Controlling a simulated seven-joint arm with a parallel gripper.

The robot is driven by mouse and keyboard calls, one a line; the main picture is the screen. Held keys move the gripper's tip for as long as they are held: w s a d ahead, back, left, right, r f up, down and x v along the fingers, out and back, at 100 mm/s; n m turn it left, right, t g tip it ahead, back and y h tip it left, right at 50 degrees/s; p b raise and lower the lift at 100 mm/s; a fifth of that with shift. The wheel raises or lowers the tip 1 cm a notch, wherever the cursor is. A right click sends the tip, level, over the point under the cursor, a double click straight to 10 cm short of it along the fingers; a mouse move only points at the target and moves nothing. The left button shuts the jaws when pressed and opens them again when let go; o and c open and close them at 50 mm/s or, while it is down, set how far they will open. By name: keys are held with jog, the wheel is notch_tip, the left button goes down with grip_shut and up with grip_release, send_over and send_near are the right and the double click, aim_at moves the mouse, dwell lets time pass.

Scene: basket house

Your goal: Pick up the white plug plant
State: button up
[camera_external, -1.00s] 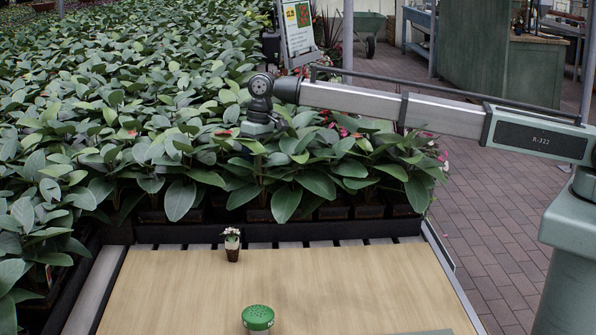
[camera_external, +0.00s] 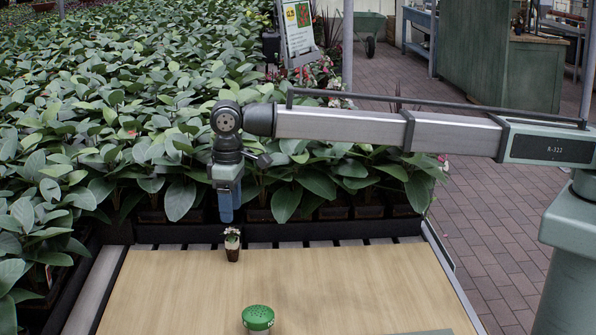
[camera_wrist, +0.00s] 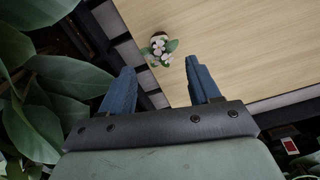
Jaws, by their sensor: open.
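The white plug plant (camera_external: 232,243) has small white flowers, green leaves and a dark brown root plug. It stands upright near the back edge of the wooden board (camera_external: 320,285). In the wrist view the plant (camera_wrist: 158,48) shows from above, beyond the fingertips and roughly between their lines. My gripper (camera_external: 226,215) points down just above the plant, slightly left of it in the external view. In the wrist view the two blue fingers of my gripper (camera_wrist: 160,72) are apart with nothing between them.
A green round object with a perforated top (camera_external: 258,318) stands at the board's front. Dense leafy plants (camera_external: 120,130) crowd behind and left of the board. A slatted dark edge (camera_external: 300,238) runs along its back. The board's middle and right are clear.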

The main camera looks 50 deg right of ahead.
aim_at(232, 239)
notch_tip(232, 239, down, 11)
jog(key=shift+f, duration=0.15)
dwell(0.5)
jog(key=shift+c, duration=0.4)
jog(key=c, duration=0.9)
jog(key=shift+c, duration=0.2)
